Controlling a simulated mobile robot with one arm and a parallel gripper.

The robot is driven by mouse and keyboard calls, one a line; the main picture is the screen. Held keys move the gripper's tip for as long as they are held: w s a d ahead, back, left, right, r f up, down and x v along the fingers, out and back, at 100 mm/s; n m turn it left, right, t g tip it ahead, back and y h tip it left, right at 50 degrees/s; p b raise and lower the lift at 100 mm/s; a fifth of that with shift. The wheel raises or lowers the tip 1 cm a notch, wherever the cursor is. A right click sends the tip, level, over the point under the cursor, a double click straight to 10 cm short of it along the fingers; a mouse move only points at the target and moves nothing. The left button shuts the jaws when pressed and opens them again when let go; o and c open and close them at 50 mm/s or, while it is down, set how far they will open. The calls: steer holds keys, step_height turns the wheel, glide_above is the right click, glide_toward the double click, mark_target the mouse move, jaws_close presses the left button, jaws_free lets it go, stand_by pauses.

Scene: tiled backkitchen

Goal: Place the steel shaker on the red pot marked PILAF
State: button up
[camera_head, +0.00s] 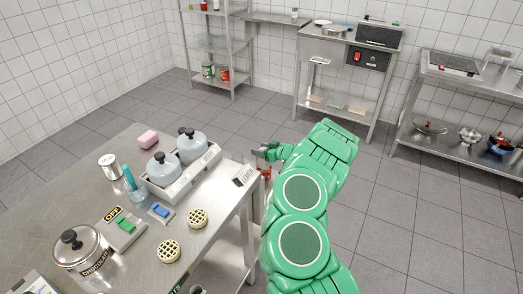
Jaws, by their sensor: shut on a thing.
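My gripper (268,153) reaches out past the right edge of the steel table. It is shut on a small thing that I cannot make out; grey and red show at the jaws. A steel cylinder (108,167), which looks like a shaker, stands on the table at the left, apart from my gripper. Another small pale cylinder (295,13) stands on the far counter. I cannot read PILAF on any pot. A pan with red on its lid (430,127) sits on the lower shelf at the right.
The tiled floor (420,215) at the right is clear.

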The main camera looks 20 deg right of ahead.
steer(key=shift+f, duration=0.15)
steer(key=o, duration=1.4)
